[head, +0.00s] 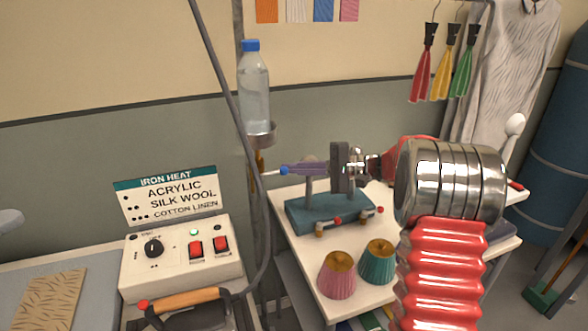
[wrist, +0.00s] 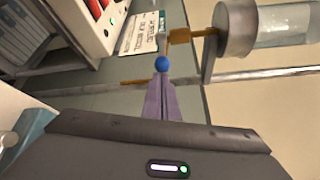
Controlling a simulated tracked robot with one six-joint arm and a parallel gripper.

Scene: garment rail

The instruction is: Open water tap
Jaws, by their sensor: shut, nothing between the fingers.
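A brass tap (head: 258,163) sits under a metal cup (head: 262,136) on a pole, with a water bottle (head: 253,88) standing in the cup. In the wrist view the tap (wrist: 186,36) is beside the cup (wrist: 237,28). A blue ball (head: 284,171) seems to end a thin pale lever running toward the tap. My gripper (head: 291,169) has its purple fingers shut and pointing at the pole. In the wrist view the ball (wrist: 162,64) shows right at the tips of my gripper (wrist: 162,82); whether they touch I cannot tell.
A teal-based stand (head: 330,212) is below my gripper on a white table, with pink (head: 337,275) and teal (head: 378,263) fluted cups in front. A switch box (head: 180,262), an iron (head: 190,308) and a hanging cable (head: 225,90) are left. Garments hang at the right.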

